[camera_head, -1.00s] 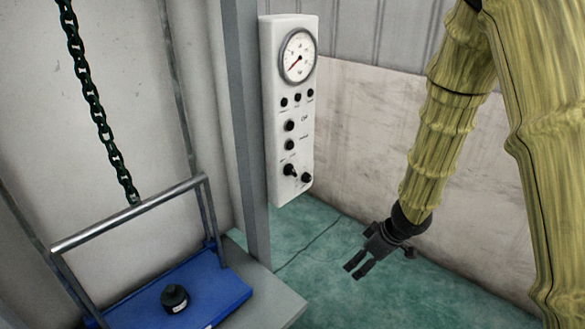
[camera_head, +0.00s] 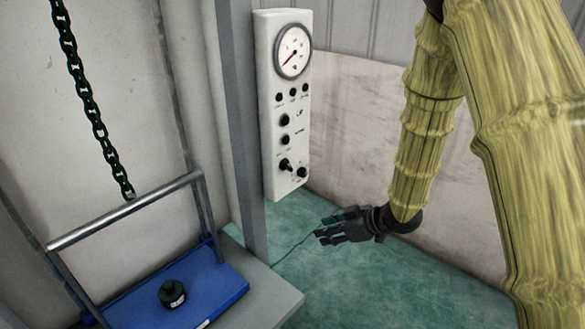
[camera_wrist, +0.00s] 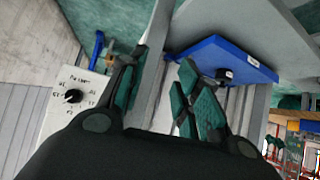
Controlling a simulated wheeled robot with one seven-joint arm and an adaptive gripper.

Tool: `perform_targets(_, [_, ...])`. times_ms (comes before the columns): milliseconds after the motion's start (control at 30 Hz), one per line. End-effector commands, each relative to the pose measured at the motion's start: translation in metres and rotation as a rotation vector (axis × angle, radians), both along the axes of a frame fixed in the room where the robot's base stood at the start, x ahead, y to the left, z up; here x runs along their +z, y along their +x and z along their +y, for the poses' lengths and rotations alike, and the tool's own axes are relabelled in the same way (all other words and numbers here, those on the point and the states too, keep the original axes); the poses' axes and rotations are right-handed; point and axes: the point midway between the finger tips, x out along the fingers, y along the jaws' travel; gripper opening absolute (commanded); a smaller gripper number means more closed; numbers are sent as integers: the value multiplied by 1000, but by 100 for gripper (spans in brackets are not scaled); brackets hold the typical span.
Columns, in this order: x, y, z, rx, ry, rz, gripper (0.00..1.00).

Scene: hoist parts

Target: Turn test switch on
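The white control panel (camera_head: 284,105) hangs on a grey post, with a round gauge (camera_head: 293,52) at its top and several black knobs below. A lever-like knob (camera_head: 286,165) and a round knob (camera_head: 302,172) sit near its bottom. I cannot read which is the test switch. My gripper (camera_head: 325,229) is below and to the right of the panel, apart from it, fingers pointing left. In the wrist view my gripper (camera_wrist: 163,70) is open and empty, its green pads apart. A white plate with a black rotary knob (camera_wrist: 73,96) shows at the left there.
The grey post (camera_head: 244,130) stands left of the panel. A blue platform (camera_head: 220,285) with a metal handle bar (camera_head: 125,210) and a black weight (camera_head: 172,293) is at lower left. A dark chain (camera_head: 92,105) hangs above it.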

Motion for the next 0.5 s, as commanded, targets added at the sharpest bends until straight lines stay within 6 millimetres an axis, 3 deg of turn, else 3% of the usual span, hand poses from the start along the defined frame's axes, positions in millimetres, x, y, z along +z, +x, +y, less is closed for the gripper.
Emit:
perform_targets(200, [44, 34, 21, 29, 145, -308, 33])
perform_targets(500, [100, 62, 21, 6, 221, -704, 33])
